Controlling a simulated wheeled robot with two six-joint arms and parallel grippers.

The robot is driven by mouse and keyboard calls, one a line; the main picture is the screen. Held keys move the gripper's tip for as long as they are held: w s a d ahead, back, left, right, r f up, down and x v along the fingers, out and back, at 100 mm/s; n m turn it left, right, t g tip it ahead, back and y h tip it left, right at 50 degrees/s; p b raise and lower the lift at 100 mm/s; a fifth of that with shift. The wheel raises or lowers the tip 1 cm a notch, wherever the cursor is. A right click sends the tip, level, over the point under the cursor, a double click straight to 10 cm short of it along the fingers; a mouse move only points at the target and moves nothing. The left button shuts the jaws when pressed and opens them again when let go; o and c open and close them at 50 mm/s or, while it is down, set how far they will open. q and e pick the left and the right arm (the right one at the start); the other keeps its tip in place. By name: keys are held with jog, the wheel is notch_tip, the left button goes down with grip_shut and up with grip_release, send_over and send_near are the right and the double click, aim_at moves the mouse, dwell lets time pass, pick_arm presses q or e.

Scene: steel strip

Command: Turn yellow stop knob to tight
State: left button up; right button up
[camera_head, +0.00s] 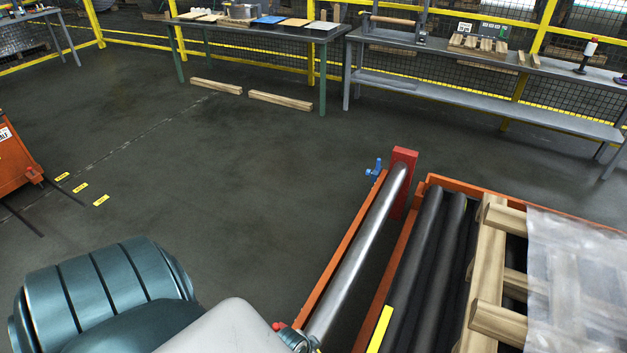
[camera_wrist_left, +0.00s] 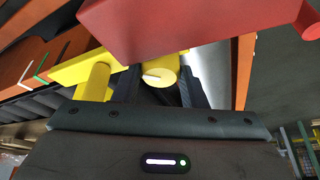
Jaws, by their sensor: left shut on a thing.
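The yellow stop knob (camera_wrist_left: 158,72) shows in the left wrist view as a short yellow cylinder with a white mark on its face. It sits between the two dark fingers of my left gripper (camera_wrist_left: 160,82), which is shut on it. A yellow bar (camera_wrist_left: 85,66) with a yellow post (camera_wrist_left: 97,82) lies just left of the knob. The far side of the knob is hidden. In the head view my left arm fills the lower left, and the knob cannot be made out. My right gripper is in neither view.
A red block (camera_wrist_left: 165,28) hangs close above the knob in the wrist view. In the head view, a steel roller (camera_head: 358,250) lies beside an orange-framed conveyor with black rollers (camera_head: 415,255) and a wooden pallet (camera_head: 487,270). Open floor (camera_head: 230,170) lies to the left.

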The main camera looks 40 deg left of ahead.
pick_arm(q)
jog(key=o, duration=1)
jog(key=shift+n, duration=0.4)
